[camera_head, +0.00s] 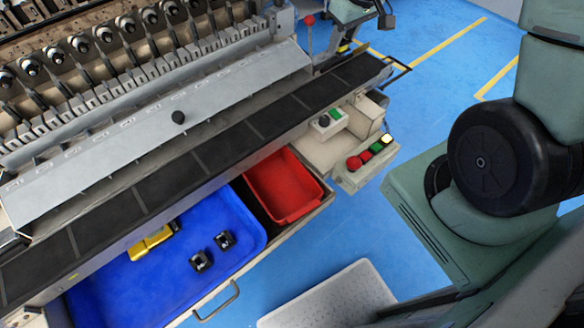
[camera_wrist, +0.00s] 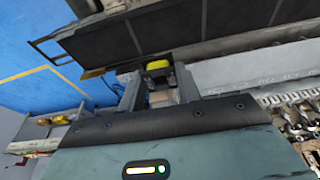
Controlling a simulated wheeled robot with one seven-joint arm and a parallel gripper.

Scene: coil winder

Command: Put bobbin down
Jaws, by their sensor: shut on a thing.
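My gripper (camera_wrist: 158,92) is in the wrist view, its two fingers shut on a small bobbin (camera_wrist: 158,65). The bobbin shows a yellow part and a dark part; the rest is hidden between the fingers. In the head view my gripper (camera_head: 347,42) is partly seen at the top, by the far right end of the machine's black shelf (camera_head: 280,118). Whether the bobbin touches a surface there, I cannot tell. Two small black and silver pieces (camera_head: 200,261) and a yellow piece (camera_head: 150,243) lie in the blue tray (camera_head: 120,300).
A red bin (camera_head: 283,187) sits beside the blue tray in the open drawer. The coil winder (camera_head: 120,50) fills the upper left. A control box with buttons (camera_head: 370,155) juts out at the shelf's right end. A pale grey tray (camera_head: 330,295) is low down. Blue floor is free between.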

